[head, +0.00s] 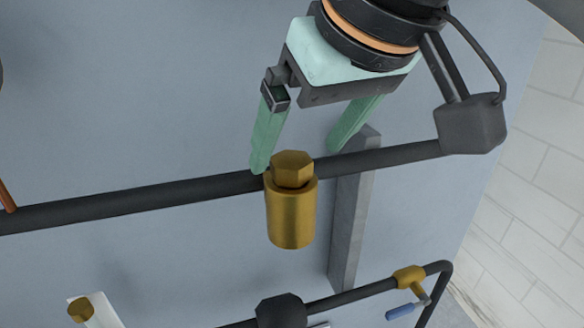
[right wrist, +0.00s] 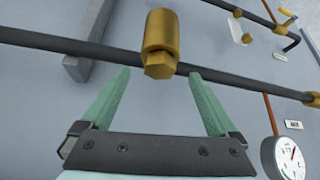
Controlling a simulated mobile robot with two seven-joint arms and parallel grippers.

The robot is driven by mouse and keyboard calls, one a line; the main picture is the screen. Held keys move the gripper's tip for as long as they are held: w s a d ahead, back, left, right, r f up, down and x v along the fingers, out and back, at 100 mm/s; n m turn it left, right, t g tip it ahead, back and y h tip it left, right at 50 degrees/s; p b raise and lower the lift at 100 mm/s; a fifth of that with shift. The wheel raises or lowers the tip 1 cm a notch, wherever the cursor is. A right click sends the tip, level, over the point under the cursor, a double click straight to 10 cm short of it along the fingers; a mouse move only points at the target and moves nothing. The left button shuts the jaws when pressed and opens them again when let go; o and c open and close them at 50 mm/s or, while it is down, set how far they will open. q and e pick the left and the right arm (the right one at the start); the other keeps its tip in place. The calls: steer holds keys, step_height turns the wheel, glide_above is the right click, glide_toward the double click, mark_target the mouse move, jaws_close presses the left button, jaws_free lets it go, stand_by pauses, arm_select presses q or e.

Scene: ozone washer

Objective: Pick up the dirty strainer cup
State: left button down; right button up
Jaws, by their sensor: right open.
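The strainer cup (head: 291,215) is a brass cylinder with a hexagonal end, set on a dark horizontal pipe in the head view. It also shows at the top middle of the right wrist view (right wrist: 163,32), with its hexagonal end toward my gripper. I cannot tell dirt on its surface. My right gripper (head: 297,159) is open and empty, its two green fingers pointing toward the cup. In the right wrist view the gripper (right wrist: 159,74) has its fingertips on either side of the hexagonal end, apart from it. My left gripper is not in view.
The dark pipe (head: 130,200) crosses the blue-grey panel behind the cup. A grey upright bar (head: 348,225) stands right of the cup. A lower pipe carries a brass valve with a blue handle (head: 402,311). A round gauge (right wrist: 284,158) is at the lower right of the wrist view.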

steer(key=shift+x, duration=1.35)
jaws_close()
steer(key=shift+r, duration=0.1)
